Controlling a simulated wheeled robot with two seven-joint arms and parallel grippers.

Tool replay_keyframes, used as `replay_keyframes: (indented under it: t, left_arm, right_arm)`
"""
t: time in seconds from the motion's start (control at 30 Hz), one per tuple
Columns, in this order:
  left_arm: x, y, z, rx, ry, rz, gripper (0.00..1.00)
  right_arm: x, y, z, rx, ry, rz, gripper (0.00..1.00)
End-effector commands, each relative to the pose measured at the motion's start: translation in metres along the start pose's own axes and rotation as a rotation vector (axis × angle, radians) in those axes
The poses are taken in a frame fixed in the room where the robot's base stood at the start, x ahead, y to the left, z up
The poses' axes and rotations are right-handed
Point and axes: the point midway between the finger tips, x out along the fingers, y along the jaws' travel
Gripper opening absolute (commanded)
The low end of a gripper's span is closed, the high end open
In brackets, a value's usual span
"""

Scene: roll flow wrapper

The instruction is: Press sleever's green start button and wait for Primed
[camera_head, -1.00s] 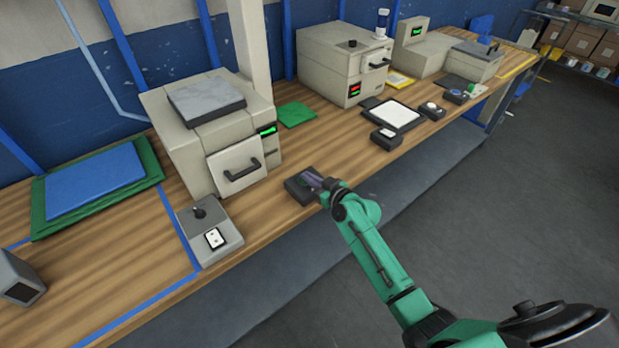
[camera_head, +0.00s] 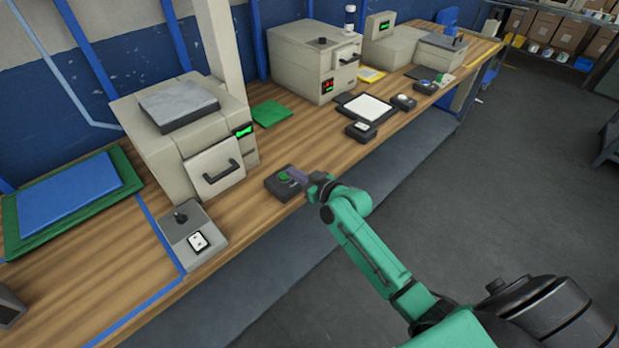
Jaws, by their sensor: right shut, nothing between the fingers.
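The green start button (camera_head: 284,176) sits on a low dark box (camera_head: 279,189) near the front edge of the bench. My right gripper (camera_head: 296,175) is shut and empty, with its tip at the right side of the button. Whether it touches the button I cannot tell. The beige machine (camera_head: 178,150) with a grey top plate and a handled front door stands behind and left of the box. Its small display (camera_head: 243,130) is lit green, but the text is too small to read. My left gripper is not in view.
A grey control box (camera_head: 191,236) with a knob and a white switch stands left of the button box. A second beige machine (camera_head: 303,60), a white pad (camera_head: 367,108) and small dark boxes stand farther right. Floor is open in front of the bench.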

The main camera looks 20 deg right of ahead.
Motion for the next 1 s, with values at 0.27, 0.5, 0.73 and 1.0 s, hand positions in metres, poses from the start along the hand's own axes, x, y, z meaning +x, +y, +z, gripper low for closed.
replay_keyframes:
  t: [0.27, 0.5, 0.73, 1.0]
  left_arm:
    - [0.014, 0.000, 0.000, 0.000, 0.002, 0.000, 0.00]
    - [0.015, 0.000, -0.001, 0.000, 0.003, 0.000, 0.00]
    - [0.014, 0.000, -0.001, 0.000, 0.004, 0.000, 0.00]
    - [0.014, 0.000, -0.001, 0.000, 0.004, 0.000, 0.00]
  right_arm:
    - [-0.057, 0.001, 0.001, -0.004, 0.005, 0.002, 0.00]
    - [-0.068, 0.001, -0.003, -0.002, 0.008, 0.002, 0.00]
    - [-0.068, 0.001, -0.003, -0.002, 0.008, 0.002, 0.00]
    - [-0.068, 0.001, -0.003, -0.002, 0.008, 0.002, 0.00]
